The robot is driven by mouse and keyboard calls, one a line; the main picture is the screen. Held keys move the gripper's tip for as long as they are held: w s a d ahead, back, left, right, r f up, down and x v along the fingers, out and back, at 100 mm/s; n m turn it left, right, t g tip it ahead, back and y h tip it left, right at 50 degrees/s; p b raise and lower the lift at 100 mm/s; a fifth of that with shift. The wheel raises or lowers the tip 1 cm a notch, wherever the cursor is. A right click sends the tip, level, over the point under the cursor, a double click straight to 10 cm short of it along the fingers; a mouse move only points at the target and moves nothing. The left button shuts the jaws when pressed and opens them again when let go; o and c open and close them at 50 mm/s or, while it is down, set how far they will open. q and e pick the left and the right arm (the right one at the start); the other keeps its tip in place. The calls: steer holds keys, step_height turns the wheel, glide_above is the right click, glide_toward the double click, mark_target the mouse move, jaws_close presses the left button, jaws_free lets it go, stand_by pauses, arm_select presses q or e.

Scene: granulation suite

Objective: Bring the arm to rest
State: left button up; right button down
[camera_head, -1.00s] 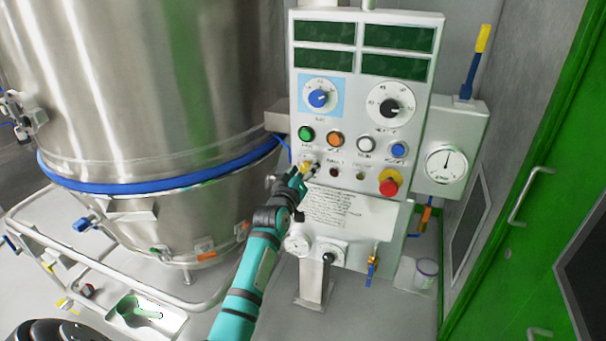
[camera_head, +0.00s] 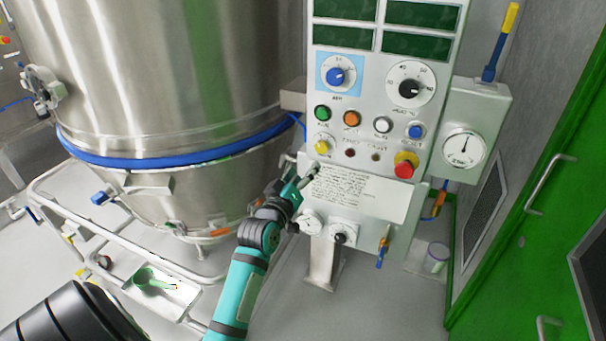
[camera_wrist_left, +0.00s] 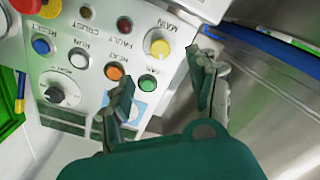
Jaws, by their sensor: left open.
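My left arm comes in from the lower left in the head view. Its teal and dark gripper (camera_head: 306,183) is in front of the lower left part of the control panel (camera_head: 448,45), below the yellow knob (camera_head: 322,145). In the left wrist view the gripper's two fingers (camera_wrist_left: 165,90) are spread apart with nothing between them. The yellow knob (camera_wrist_left: 159,46) shows beyond the fingers there, apart from them. The green button (camera_wrist_left: 147,82) and orange button (camera_wrist_left: 114,71) are close to the left finger in that view. My right gripper is not in view.
A large steel vessel (camera_head: 170,70) with a blue band stands left of the panel. A cart rail (camera_head: 120,240) and a tray with a green scoop (camera_head: 150,282) are below it. A red emergency button (camera_head: 405,165) and a gauge (camera_head: 463,149) are at right. A green door (camera_head: 530,240) stands far right.

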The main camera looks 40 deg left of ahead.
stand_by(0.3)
arm_select(q)
steer(key=d+f+m+g+h, duration=0.1)
steer(key=d+f+g, duration=0.15)
steer(key=f, duration=0.75)
steer(key=d+f+m+g+h, duration=0.1)
steer(key=d+f+m, duration=0.15)
steer(key=f, duration=0.85)
steer(key=s+d+f+m+g+h, duration=0.1)
steer(key=s+d+f+g, duration=0.1)
steer(key=s+f, duration=0.35)
steer(key=s+d+f+m+g, duration=0.1)
steer(key=s+d+f, duration=0.15)
steer(key=f, duration=0.65)
steer(key=s+d+f+m+g+h, duration=0.1)
steer(key=s+d+f+g, duration=0.1)
steer(key=s+f, duration=0.35)
steer(key=s+d+f+m+g, duration=0.3)
steer(key=s+d+f+g, duration=0.1)
steer(key=s+f, duration=0.9)
steer(key=s+f+m+g, duration=0.2)
steer(key=s+f, duration=0.2)
steer(key=s, duration=0.7)
steer(key=s+d+f+m+g+b, duration=0.1)
steer(key=s+f, duration=0.3)
steer(key=s, duration=0.8)
steer(key=shift+f+m+g, duration=0.2)
steer(key=shift+m+g, duration=0.15)
steer(key=shift+g, duration=0.1)
steer(key=shift+s, duration=0.1)
